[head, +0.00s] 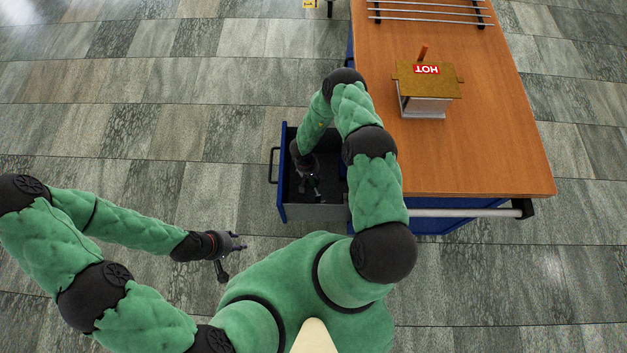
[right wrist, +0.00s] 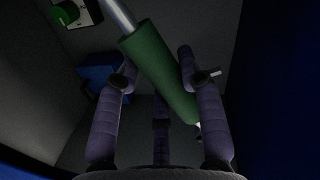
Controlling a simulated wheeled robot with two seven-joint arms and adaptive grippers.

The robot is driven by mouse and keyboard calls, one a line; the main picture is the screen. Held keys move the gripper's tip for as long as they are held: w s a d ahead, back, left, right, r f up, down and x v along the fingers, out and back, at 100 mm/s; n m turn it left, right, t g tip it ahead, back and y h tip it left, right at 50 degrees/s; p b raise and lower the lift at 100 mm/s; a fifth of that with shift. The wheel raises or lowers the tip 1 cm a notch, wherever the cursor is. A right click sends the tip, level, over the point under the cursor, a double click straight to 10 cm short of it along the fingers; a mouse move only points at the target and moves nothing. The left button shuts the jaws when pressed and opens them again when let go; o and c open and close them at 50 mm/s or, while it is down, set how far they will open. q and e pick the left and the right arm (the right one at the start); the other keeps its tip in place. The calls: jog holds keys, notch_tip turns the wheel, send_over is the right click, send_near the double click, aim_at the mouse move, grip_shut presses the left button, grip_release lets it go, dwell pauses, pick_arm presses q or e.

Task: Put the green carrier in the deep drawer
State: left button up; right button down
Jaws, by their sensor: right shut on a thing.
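The deep drawer (head: 281,180) stands open at the left side of the wooden-topped bench. My right gripper (head: 312,186) is down inside it. In the right wrist view, the right gripper (right wrist: 158,85) has its fingers on both sides of a green cylinder on a metal rod, which looks like the grip of the green carrier (right wrist: 160,70). The cylinder lies slanted between the fingers. The rest of the carrier is hidden or out of frame. My left gripper (head: 233,258) is open and empty over the floor, left of the drawer.
A box with a brown lid and a red HOT label (head: 427,82) stands on the bench top (head: 470,150). A metal rack (head: 430,12) is at its far end. A green knob on a pale block (right wrist: 68,14) and a blue block (right wrist: 98,82) show in the dim wrist view.

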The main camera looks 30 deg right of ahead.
notch_tip(320, 180, down, 5)
jog(key=shift+w+r+b, duration=0.1)
jog(key=shift+b, duration=0.85)
jog(key=c, duration=0.8)
grip_release()
